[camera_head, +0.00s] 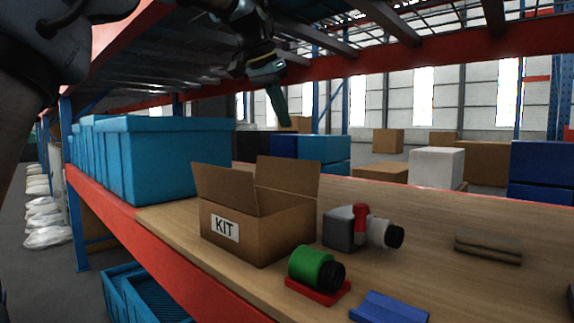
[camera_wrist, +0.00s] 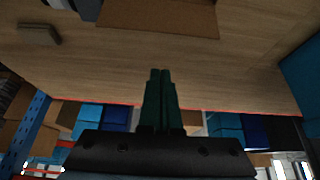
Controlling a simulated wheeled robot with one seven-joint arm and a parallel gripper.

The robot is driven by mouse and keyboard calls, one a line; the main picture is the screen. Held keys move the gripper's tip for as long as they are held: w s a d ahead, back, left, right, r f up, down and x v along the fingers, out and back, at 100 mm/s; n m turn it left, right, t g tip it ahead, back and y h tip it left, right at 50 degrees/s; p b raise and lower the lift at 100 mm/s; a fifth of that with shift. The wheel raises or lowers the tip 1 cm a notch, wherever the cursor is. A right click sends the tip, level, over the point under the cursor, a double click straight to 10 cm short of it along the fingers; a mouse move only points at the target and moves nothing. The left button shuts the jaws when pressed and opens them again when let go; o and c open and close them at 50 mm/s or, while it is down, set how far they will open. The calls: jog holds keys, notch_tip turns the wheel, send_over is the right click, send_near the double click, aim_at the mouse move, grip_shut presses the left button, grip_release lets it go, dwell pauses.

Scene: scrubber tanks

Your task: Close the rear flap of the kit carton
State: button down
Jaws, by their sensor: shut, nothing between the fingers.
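The kit carton (camera_head: 262,232) is a brown cardboard box with a white KIT label on its front, standing on the wooden shelf top. One flap (camera_head: 224,184) stands up at its left side. Another flap (camera_head: 288,174) stands up at the back right, roughly upright. My gripper (camera_head: 284,122) is high above and behind the carton, apart from it, with green fingers pointing down. In the wrist view my gripper (camera_wrist: 160,72) has its fingers together and empty. A brown cardboard panel (camera_wrist: 160,16) lies beyond the fingertips; I cannot tell which part of the carton it is.
A grey valve with red handle (camera_head: 343,229), a green fitting on a red base (camera_head: 312,268), a blue bracket (camera_head: 388,307) and a brown block (camera_head: 488,247) lie on the shelf. Blue bins (camera_head: 170,160) stand left. A red beam (camera_head: 410,60) crosses overhead.

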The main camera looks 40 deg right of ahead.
aim_at(284, 174)
jog(key=shift+s+d+f, duration=0.15)
jog(key=shift+s+d, duration=0.05)
jog(key=shift+s, duration=0.05)
notch_tip(284, 174, down, 8)
jog(key=shift+d+r, duration=0.2)
jog(key=shift+d, duration=0.1)
jog(key=shift+w+f+b, duration=0.1)
jog(key=shift+b, duration=0.4)
